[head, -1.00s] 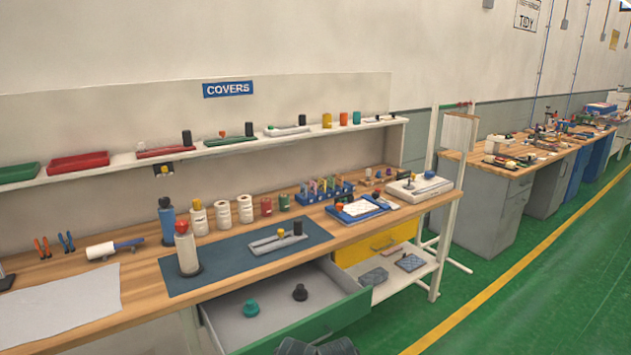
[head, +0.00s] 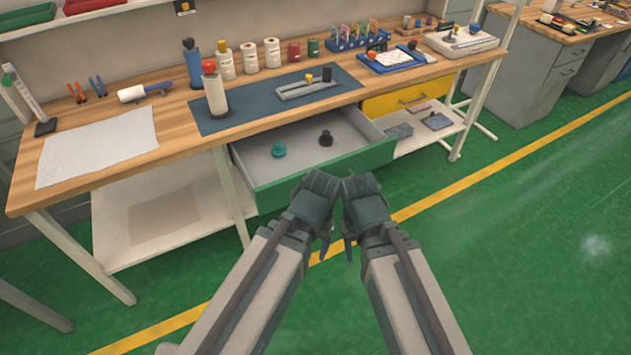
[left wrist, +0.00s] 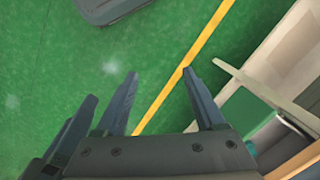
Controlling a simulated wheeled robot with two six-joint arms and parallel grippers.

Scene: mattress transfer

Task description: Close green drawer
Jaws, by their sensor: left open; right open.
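The green drawer (head: 375,158) is pulled out under the workbench in the head view. A teal knob-like piece (head: 279,149) and a black one (head: 326,138) lie in its grey interior. My left gripper (head: 318,225) and right gripper (head: 354,225) are side by side in front of the drawer's green front and hide part of it. Both are open and hold nothing that I can see. In the left wrist view, the left gripper (left wrist: 160,75) has its fingers spread over green floor, and a green part of the drawer (left wrist: 243,115) shows at the right.
A closed yellow drawer (head: 405,98) is right of the green one. The wooden benchtop (head: 180,132) carries bottles, rolls, tools and a dark mat (head: 225,118). A white bench leg (head: 232,195) stands left of the drawer. Green floor with a yellow line (head: 440,203) is clear at the right.

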